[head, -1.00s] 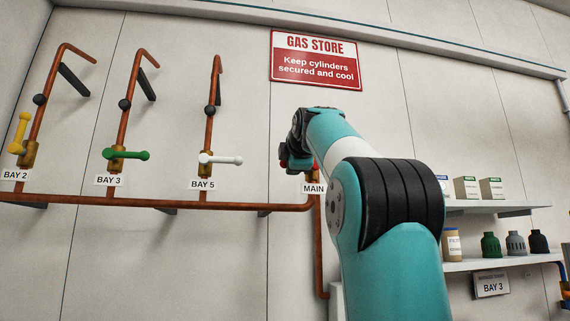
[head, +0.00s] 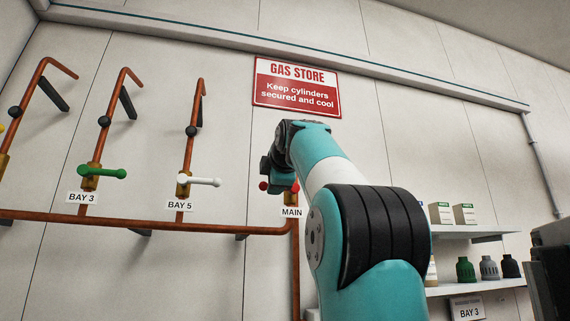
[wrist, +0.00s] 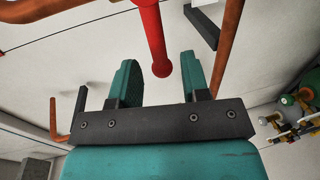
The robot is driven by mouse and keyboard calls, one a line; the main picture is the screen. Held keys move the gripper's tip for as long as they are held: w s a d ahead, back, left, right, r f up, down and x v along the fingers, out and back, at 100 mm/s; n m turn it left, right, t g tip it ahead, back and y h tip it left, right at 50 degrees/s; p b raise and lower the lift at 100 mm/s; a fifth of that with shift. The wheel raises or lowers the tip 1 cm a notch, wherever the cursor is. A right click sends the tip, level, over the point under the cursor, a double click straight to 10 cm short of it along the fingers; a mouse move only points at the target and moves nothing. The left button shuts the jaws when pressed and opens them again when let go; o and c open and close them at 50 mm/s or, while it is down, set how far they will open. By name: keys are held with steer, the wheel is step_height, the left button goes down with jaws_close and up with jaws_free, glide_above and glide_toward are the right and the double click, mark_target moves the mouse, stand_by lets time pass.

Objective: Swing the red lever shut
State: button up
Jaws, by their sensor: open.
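The red lever (wrist: 150,30) shows in the wrist view as a red bar with a rounded end, reaching down between the two teal fingers. My gripper (wrist: 158,72) is open around that end, with a gap on each side; I cannot tell whether either finger touches it. In the head view the lever's red ball end (head: 263,186) shows at the left, and another red part (head: 295,188) shows above the MAIN label (head: 292,212). My gripper and wrist hide the middle of the lever and most of its valve.
A copper manifold pipe (head: 140,223) runs along the wall. The green lever (head: 103,173) at BAY 3 and white lever (head: 200,181) at BAY 5 stand to the left. Shelves (head: 470,232) with boxes and caps are at the right, beside a dark object (head: 552,270).

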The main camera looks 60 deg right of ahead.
steer(key=p+v, duration=0.3)
steer(key=v, duration=1)
steer(key=shift+s+a, duration=0.1)
